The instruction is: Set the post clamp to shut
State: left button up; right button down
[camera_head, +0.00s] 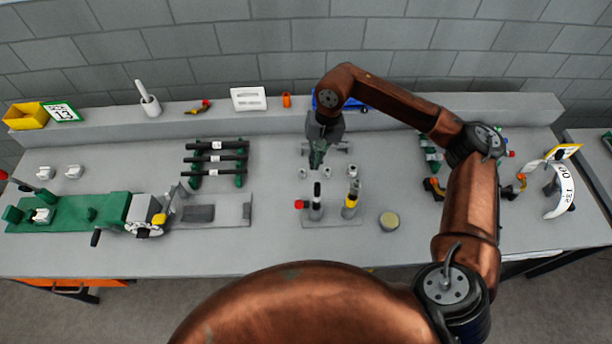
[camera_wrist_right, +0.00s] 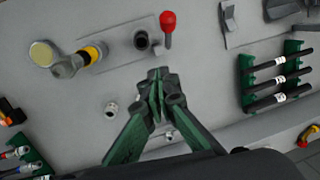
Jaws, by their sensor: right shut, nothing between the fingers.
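A grey plate (camera_head: 330,212) on the bench carries two upright posts. The left post (camera_head: 316,198) has a black top, with a red-knobbed lever (camera_head: 299,204) at its left; this looks like the post clamp. In the right wrist view the red knob (camera_wrist_right: 168,20) stands beside the dark post top (camera_wrist_right: 142,40). The other post (camera_head: 350,200) has a yellow band. My right gripper (camera_head: 317,160) is shut and empty, pointing down behind the left post, apart from it. In its wrist view the fingertips (camera_wrist_right: 161,78) are together, below the post and knob. My left gripper is not in view.
Small silver fittings (camera_head: 301,171) stand near the gripper. A rack of black bars (camera_head: 215,158) and a green crimping machine (camera_head: 100,213) are at left. A round yellowish disc (camera_head: 389,221) lies right of the plate. A raised ledge (camera_head: 220,118) runs along the back.

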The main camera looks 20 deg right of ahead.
aim_at(299, 203)
jog(key=s+a+f+p, duration=0.1)
jog(key=a+f, duration=0.1)
jog(key=f, duration=0.3)
jog(key=s+a+f+p, duration=0.1)
jog(key=a+f, duration=0.1)
jog(key=f, duration=0.4)
jog(key=shift+s+a+f+p, duration=0.2)
jog(key=shift+s+a+p, duration=0.1)
